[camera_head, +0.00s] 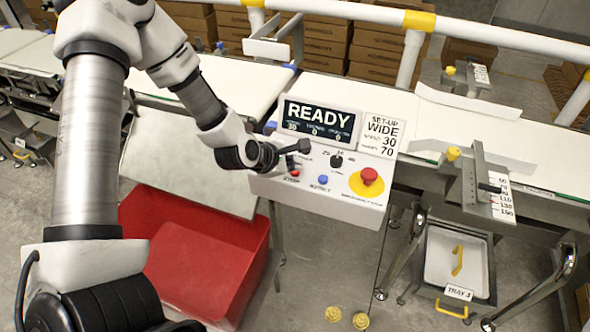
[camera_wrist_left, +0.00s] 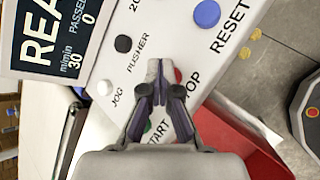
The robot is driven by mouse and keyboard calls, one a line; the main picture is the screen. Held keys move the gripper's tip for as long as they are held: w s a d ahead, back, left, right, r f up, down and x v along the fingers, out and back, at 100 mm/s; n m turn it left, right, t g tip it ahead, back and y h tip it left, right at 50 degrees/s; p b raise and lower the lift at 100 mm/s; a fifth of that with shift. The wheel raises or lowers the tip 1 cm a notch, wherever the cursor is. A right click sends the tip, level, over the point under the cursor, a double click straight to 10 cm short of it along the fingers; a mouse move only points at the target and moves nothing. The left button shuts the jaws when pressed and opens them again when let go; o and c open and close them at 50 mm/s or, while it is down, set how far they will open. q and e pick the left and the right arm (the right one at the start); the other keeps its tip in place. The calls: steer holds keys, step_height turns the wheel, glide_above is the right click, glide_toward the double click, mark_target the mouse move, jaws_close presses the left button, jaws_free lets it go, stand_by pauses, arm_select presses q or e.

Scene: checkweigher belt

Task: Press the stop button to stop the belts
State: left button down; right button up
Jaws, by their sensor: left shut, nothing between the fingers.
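The control panel (camera_head: 330,196) stands in the middle of the head view, its screen (camera_head: 318,122) reading READY. The small red stop button (camera_head: 294,173) is on its lower left; in the wrist view it shows as a red edge (camera_wrist_left: 179,76) beside the fingers, partly hidden, by the STOP label. The blue reset button (camera_head: 323,180) is right of it. A larger red mushroom button (camera_head: 369,176) sits on a yellow plate. My left gripper (camera_head: 301,147) is shut and empty, its tips over the panel near the stop button; contact cannot be told. My right gripper is not in view.
A black pusher knob (camera_wrist_left: 123,43) and white jog button (camera_wrist_left: 105,87) lie close to the fingers. A green start button (camera_wrist_left: 147,127) is partly hidden beneath them. A red bin (camera_head: 190,262) stands below left. Belts (camera_head: 437,127) run behind the panel.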

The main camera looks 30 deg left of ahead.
mark_target(293, 173)
arm_select(q)
steer(key=shift+r+p, duration=0.3)
steer(key=shift+r, duration=0.4)
step_height(293, 173, up, 6)
steer(key=p, duration=0.4)
stand_by(0.4)
